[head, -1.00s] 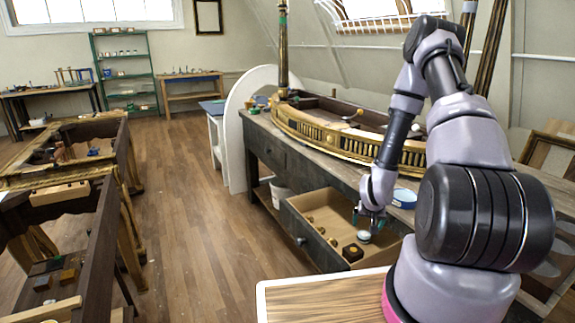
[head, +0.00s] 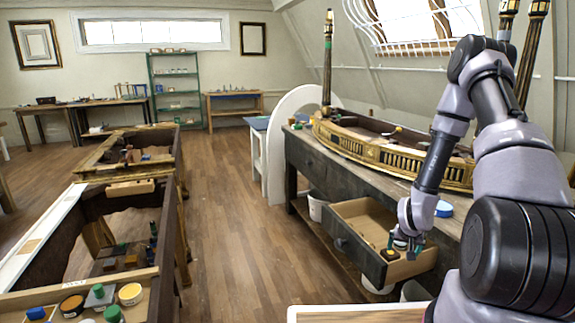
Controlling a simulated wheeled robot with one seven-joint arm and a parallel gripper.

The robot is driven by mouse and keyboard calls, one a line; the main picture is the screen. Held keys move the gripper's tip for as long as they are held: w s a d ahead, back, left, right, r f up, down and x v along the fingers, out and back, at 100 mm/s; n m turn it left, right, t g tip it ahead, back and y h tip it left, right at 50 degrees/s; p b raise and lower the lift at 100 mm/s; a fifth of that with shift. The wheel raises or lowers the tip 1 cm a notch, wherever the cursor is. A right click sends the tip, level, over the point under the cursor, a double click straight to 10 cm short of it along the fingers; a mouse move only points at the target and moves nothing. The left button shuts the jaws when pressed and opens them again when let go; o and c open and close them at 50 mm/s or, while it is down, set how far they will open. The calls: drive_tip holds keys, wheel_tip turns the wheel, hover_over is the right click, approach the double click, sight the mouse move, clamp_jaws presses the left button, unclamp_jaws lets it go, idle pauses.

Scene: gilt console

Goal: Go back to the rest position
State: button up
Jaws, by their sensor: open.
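My gripper (head: 405,243) is open and points down at the near end of the pulled-out drawer (head: 411,267), which belongs to the dark workbench. Its fingertips have teal marks and look small in the head view. I cannot tell how far they are above the drawer floor. A small dark block with a yellow top (head: 390,254) sits in the drawer just left of the fingers. My arm reaches down from the right side of the picture and hides part of the bench.
A gilt curved console part (head: 375,150) lies on the workbench, with a blue-rimmed round container (head: 444,209) nearer. A white bucket (head: 317,206) stands below. A gilt frame table with paint jars (head: 131,294) is at left. The wooden floor (head: 245,225) between is clear.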

drive_tip(key=a+r+t+y, duration=0.1)
drive_tip(key=a+r, duration=0.2)
drive_tip(key=r, duration=1.2)
drive_tip(key=a+r+y, duration=0.1)
drive_tip(key=a+r, duration=0.2)
drive_tip(key=r, duration=1.1)
drive_tip(key=s+a+r+y, duration=0.1)
drive_tip(key=s+a+r, duration=0.2)
drive_tip(key=s+r, duration=0.7)
drive_tip(key=s+a+r+y, duration=0.1)
drive_tip(key=s+a+r, duration=0.3)
drive_tip(key=s+r, duration=0.6)
drive_tip(key=shift+s+a+y, duration=0.25)
drive_tip(key=shift+s+y, duration=0.05)
drive_tip(key=shift+s, duration=0.55)
drive_tip(key=shift+r+t, duration=0.1)
drive_tip(key=shift+t, duration=0.2)
